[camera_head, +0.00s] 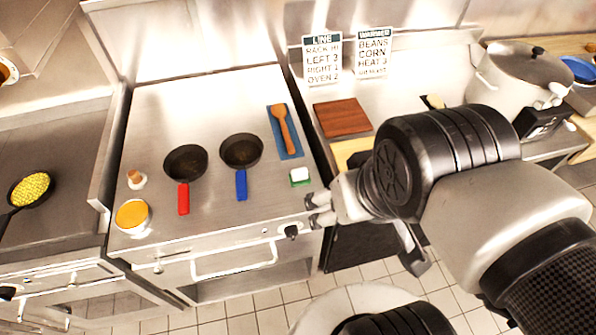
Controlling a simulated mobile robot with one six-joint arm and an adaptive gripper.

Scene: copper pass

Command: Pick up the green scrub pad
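The green scrub pad (300,177) is a small block with a white top and green showing along its lower edge. It lies on the steel counter (215,210) near its front right corner, right of the blue-handled pan. My gripper (367,238) is in front and to the right of the pad, past the counter's front right corner. Its fingers are spread apart, with nothing seen between them. It is apart from the pad. My wrist hides part of the gripper.
A blue-handled pan (241,150), a red-handled pan (185,162) and a wooden spoon (284,125) on a blue mat are on the counter. A bowl of orange food (132,214) and a small corked jar (136,180) stand at left. A brown board (342,117) lies to the right.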

